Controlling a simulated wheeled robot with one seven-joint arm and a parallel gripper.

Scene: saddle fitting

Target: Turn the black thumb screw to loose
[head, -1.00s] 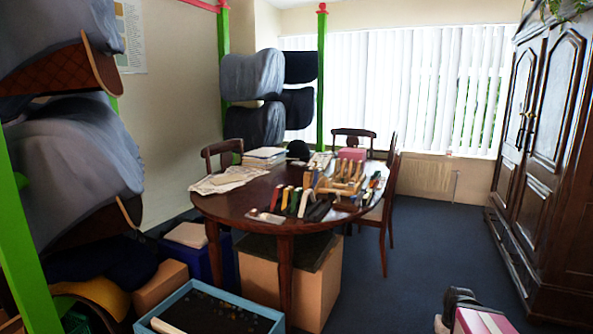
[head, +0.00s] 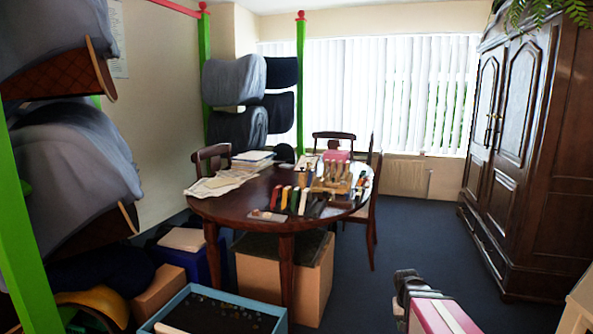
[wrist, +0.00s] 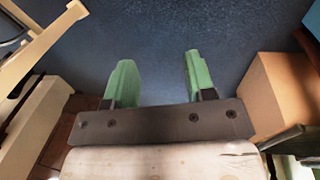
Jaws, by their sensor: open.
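I cannot make out the black thumb screw in either view. In the head view the round dark wooden table (head: 230,207) stands mid-room. It carries a pale wooden rack (head: 335,184) with upright tools and a row of coloured bars (head: 290,200). My gripper (wrist: 158,72) shows in the wrist view with its two green fingers wide apart. Nothing is between them, and blue carpet lies beyond. I cannot pick out my gripper in the head view.
A blue crate (head: 178,310) and a cardboard box (head: 262,268) stand in front of and under the table. Chairs (head: 372,215) surround it. A dark wardrobe (head: 530,150) stands right. Carpet (head: 410,240) is clear between. A pink-and-black thing (head: 440,316) is at lower right.

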